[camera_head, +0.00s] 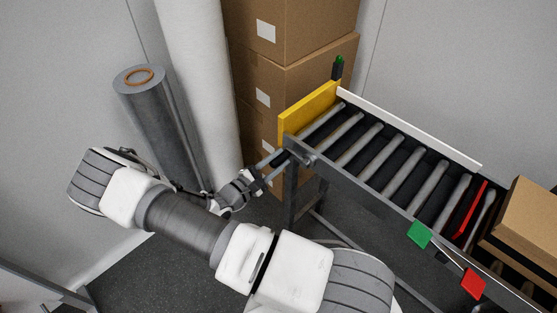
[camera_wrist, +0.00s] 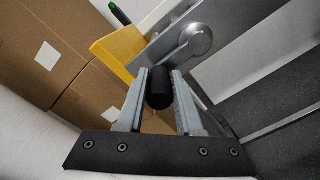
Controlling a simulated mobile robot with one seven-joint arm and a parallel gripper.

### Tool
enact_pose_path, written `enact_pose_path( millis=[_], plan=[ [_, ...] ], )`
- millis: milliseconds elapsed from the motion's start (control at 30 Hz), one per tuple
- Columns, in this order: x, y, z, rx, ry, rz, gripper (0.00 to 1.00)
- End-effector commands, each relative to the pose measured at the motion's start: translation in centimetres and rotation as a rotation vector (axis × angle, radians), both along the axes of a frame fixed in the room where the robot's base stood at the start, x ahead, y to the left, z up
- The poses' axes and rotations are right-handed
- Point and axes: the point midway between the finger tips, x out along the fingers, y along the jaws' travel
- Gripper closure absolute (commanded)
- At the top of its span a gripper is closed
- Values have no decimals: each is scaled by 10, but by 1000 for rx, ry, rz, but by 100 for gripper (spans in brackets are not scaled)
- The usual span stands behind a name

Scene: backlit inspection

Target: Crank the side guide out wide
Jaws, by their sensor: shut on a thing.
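The crank is on the near left corner of the roller conveyor; its round grey hub (camera_wrist: 197,39) and short arm show in the wrist view. The hub also shows small in the head view (camera_head: 309,159). The black crank handle (camera_wrist: 159,88) lies between the two fingers of my gripper (camera_wrist: 159,78), which is shut on it. In the head view my gripper (camera_head: 277,164) is at the conveyor's left end, and the handle is hard to make out there. The side guide, a long white rail (camera_head: 408,127), runs along the far edge of the rollers.
A yellow plate (camera_head: 308,111) closes the conveyor's left end. A red bar (camera_head: 470,209) crosses the rollers before a cardboard box (camera_head: 527,225) at right. Green (camera_head: 419,234) and red (camera_head: 473,283) tags hang in front. Stacked boxes (camera_head: 290,90) and rolls (camera_head: 160,125) stand behind.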

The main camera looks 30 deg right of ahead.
Motion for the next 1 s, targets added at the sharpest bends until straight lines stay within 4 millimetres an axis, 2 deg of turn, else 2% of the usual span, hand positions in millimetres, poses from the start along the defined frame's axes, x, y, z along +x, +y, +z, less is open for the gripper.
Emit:
enact_pose_path(
  millis=[33,200,533,833,1000],
  plan=[
    [-3,-1,-10,-1,4,-4,100],
    [-7,-3,-28,-2,4,-5,100],
    [-7,-3,-28,-3,1,-4,100],
    [-24,-10,-50,-7,2,-4,100],
    [-27,-11,-51,-7,0,-5,100]
  ],
)
